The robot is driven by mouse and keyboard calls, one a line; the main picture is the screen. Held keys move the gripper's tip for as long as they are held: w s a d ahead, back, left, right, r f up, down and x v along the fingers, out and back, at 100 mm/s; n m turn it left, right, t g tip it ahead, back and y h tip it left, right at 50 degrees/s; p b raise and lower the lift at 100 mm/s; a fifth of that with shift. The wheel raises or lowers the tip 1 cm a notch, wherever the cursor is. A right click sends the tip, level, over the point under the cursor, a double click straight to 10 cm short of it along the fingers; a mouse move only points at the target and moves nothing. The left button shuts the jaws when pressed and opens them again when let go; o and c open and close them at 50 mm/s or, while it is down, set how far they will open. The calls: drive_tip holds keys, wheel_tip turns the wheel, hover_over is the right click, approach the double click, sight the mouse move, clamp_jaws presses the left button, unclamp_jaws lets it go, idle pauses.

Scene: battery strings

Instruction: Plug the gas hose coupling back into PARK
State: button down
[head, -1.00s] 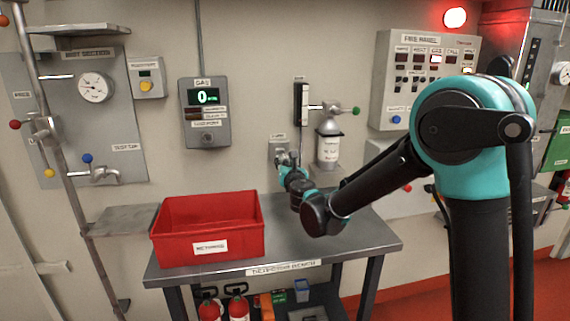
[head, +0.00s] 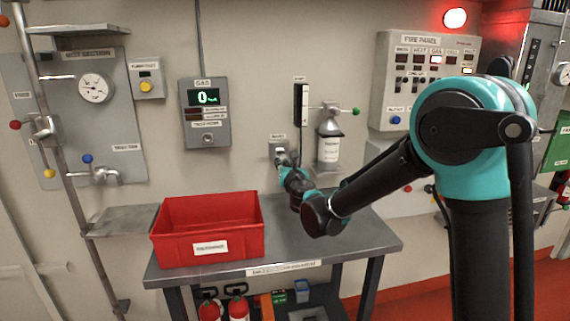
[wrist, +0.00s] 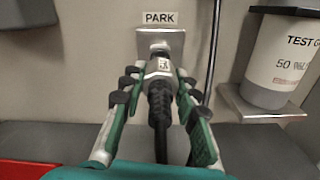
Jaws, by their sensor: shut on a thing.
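The gas hose coupling (wrist: 159,85) is a dark ribbed piece with a pale metal front in the wrist view. My gripper (wrist: 158,75) is shut on it, one green finger on each side. The coupling points at the grey PARK plate (wrist: 178,48) on the wall, below the PARK label (wrist: 159,18). Its front end overlaps the plate's fitting; I cannot tell how far it is seated. In the head view my gripper (head: 282,160) is at the small wall plate (head: 274,146) above the bench, and the arm hides most of the coupling.
A red bin (head: 165,238) stands on the bench (head: 355,250), left of my arm. A white test gas bottle (wrist: 282,60) is on a bracket right of PARK. The gas meter (head: 205,125) hangs on the wall and shows 0. A thin dark hose (wrist: 211,45) runs beside the plate.

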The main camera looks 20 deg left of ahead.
drive_tip(key=shift+x, duration=1.75)
drive_tip(key=c, duration=1.1)
unclamp_jaws()
drive_tip(key=shift+o, duration=0.2)
drive_tip(key=shift+s+d, duration=0.1)
drive_tip(key=shift+s, duration=0.05)
drive_tip(key=v, duration=1.1)
drive_tip(key=shift+s, duration=0.35)
drive_tip(key=shift+d, duration=0.15)
